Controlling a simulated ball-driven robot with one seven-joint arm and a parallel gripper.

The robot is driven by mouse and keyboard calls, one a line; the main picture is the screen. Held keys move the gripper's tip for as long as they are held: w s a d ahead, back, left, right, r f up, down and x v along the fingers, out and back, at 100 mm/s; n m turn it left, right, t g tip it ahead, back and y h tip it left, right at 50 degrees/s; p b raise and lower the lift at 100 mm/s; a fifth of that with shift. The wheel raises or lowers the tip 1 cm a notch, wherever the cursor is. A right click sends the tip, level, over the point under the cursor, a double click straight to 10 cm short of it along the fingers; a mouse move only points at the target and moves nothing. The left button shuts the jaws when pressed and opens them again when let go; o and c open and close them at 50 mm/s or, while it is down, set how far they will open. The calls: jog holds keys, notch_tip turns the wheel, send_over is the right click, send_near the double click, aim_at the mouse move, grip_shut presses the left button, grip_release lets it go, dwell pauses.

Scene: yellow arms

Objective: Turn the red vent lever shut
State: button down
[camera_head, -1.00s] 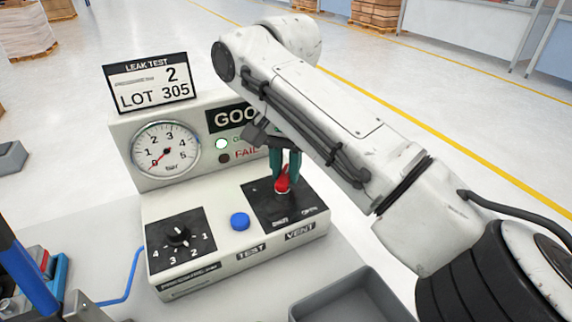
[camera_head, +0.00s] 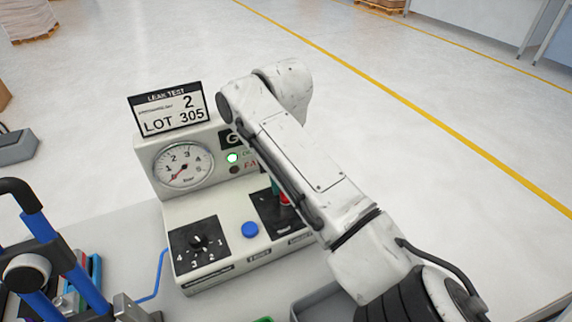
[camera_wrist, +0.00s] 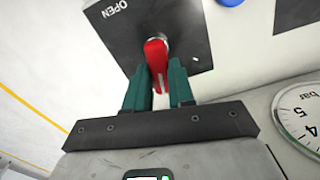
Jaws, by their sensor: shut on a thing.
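The red vent lever (camera_wrist: 156,54) stands out from the black vent plate (camera_wrist: 200,30) in the wrist view. My gripper (camera_wrist: 158,84) is shut on the lever, with a teal finger on each side of it. The lever points back between the fingers, and the word OPEN shows on the plate to the left of its pivot. In the head view only a bit of the red lever (camera_head: 284,199) shows; my arm hides much of the vent plate and its labels.
The leak tester has a pressure gauge (camera_head: 183,166), a lit green lamp (camera_head: 232,157), a blue button (camera_head: 250,229) and a pressure knob (camera_head: 196,241). A lot sign (camera_head: 168,108) stands on top. A blue-railed frame (camera_head: 50,250) is at left, and a grey tray (camera_head: 312,303) is in front.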

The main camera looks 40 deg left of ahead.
jog(key=n+p, duration=0.2)
jog(key=s+n+p, duration=0.1)
jog(key=n+p, duration=0.1)
jog(key=n, duration=0.1)
jog(key=shift+a+r+n, duration=0.15)
jog(key=shift+n, duration=0.15)
jog(key=n+p, duration=0.1)
jog(key=n, duration=0.1)
jog(key=s+n+p, duration=0.1)
jog(key=n, duration=0.2)
jog(key=shift+n, duration=0.3)
jog(key=c, duration=1)
grip_release()
jog(key=shift+o, duration=0.2)
notch_tip(320, 180, up, 10)
jog(key=shift+r, duration=0.25)
